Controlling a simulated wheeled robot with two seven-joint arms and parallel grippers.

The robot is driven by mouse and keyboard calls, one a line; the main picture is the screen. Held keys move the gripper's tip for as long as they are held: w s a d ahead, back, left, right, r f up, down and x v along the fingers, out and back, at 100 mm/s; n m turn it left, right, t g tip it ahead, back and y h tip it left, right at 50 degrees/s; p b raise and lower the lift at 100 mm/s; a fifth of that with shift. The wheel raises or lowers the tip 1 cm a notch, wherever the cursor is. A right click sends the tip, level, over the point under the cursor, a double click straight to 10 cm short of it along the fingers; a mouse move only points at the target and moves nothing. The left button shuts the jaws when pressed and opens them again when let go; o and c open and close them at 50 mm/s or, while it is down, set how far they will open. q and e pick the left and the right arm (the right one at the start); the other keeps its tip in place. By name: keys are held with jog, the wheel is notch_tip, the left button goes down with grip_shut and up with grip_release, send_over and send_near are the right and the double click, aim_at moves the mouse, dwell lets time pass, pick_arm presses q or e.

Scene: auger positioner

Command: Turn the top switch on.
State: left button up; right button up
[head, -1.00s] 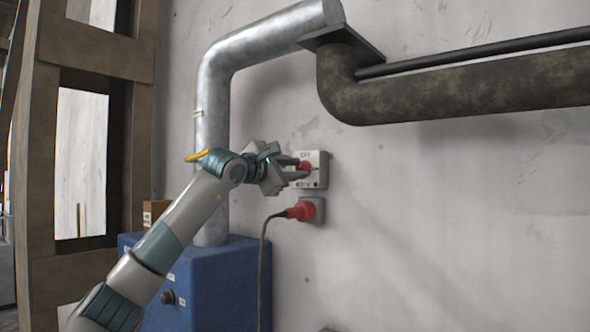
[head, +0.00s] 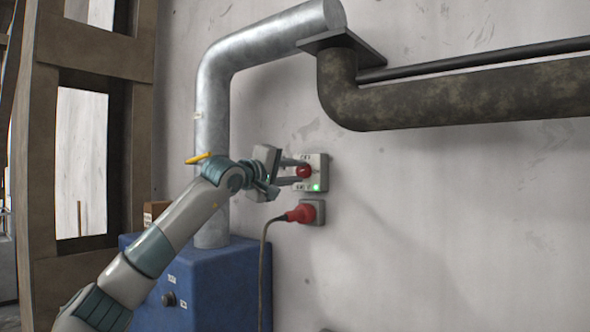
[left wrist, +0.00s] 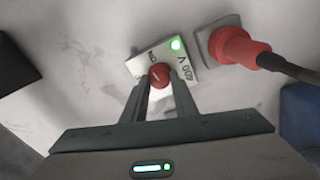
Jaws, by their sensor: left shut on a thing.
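The top switch is a pale box (head: 318,168) on the wall with a red round knob (head: 305,171). A small lamp (head: 316,187) at its lower right glows green. My left gripper (head: 302,172) reaches it from the left, shut on the red knob. In the left wrist view the knob (left wrist: 159,75) sits between the two fingertips, and the green lamp (left wrist: 175,44) is lit there too. Part of the box's lettering is hidden by the fingers. My right gripper does not show.
A red plug (head: 300,213) with a dark cable sits in a grey wall socket (head: 318,212) just below the switch. A blue cabinet (head: 215,285) stands below. A thick grey pipe (head: 213,130) rises behind my arm.

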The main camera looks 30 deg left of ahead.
pick_arm(q)
jog(key=shift+f+m, duration=0.1)
jog(key=shift+m, duration=0.8)
jog(key=shift+p, duration=0.3)
jog(key=o, duration=1.1)
jog(key=shift+c, duration=0.2)
jog(key=shift+s, duration=0.15)
jog(key=s+a+b, duration=0.1)
jog(key=s+b, duration=0.7)
jog(key=s, duration=0.9)
jog(key=shift+a+f, duration=0.15)
jog(key=shift+f, duration=0.15)
